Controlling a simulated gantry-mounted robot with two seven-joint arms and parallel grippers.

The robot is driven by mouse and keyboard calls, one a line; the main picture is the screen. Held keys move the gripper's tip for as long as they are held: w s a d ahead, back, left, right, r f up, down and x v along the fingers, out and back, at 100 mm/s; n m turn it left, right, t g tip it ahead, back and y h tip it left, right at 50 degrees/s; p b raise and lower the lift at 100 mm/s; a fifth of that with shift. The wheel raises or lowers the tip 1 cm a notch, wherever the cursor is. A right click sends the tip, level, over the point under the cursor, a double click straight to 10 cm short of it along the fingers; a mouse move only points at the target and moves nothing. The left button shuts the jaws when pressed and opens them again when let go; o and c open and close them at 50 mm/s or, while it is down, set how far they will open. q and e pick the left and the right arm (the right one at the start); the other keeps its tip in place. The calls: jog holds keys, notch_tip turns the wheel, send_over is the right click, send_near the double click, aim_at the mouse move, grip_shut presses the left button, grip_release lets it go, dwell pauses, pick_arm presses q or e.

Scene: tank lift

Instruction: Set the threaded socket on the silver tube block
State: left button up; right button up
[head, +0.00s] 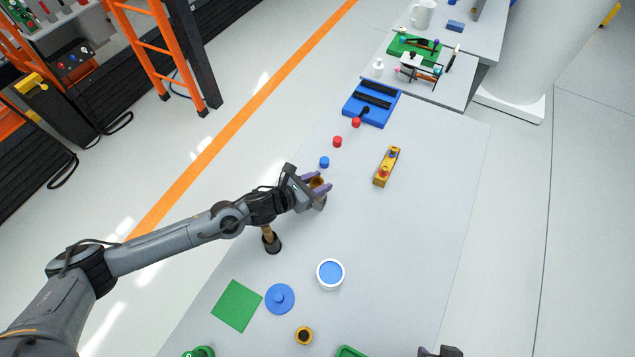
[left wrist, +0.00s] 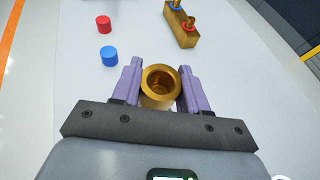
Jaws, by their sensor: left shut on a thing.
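My left gripper (head: 318,188) is shut on a brass ring-shaped socket (left wrist: 160,84), with one purple finger on each side of it. The socket's open mouth faces the left wrist camera. In the head view the socket (head: 316,183) shows between the fingers, low over the table. A small greyish block (head: 320,203), perhaps the silver tube block, shows just below the fingers. I cannot tell whether the socket touches it. A dark part at the bottom edge (head: 440,352) may be my right gripper; its fingers do not show.
A yellow block (head: 381,178) with red and blue rings stands to the right. Red (head: 337,141) and blue (head: 324,162) cylinders lie behind. A dark-based post (head: 272,244) stands near my left arm. A white-rimmed blue bowl (head: 330,285) is in front. The table's right side is clear.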

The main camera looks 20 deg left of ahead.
pick_arm(q)
jog(key=shift+f, duration=0.4)
pick_arm(e)
jog(key=shift+f, duration=0.2)
pick_arm(q)
jog(key=shift+s+f+b, duration=0.1)
jog(key=shift+f+b, duration=0.15)
jog(key=shift+b, duration=0.05)
pick_arm(e)
jog(key=shift+d+f, duration=0.1)
jog(key=shift+f, duration=0.1)
pick_arm(q)
jog(key=o, duration=1.1)
jog(key=shift+r, duration=0.1)
jog(key=shift+o, duration=0.2)
jog(key=v, duration=0.5)
jog(key=shift+s+a+r, duration=0.15)
jog(key=shift+s+a, duration=0.05)
jog(key=shift+s, duration=0.15)
pick_arm(e)
jog(key=shift+f, duration=0.1)
pick_arm(q)
jog(key=shift+v, duration=0.85)
jog(key=shift+r, duration=0.15)
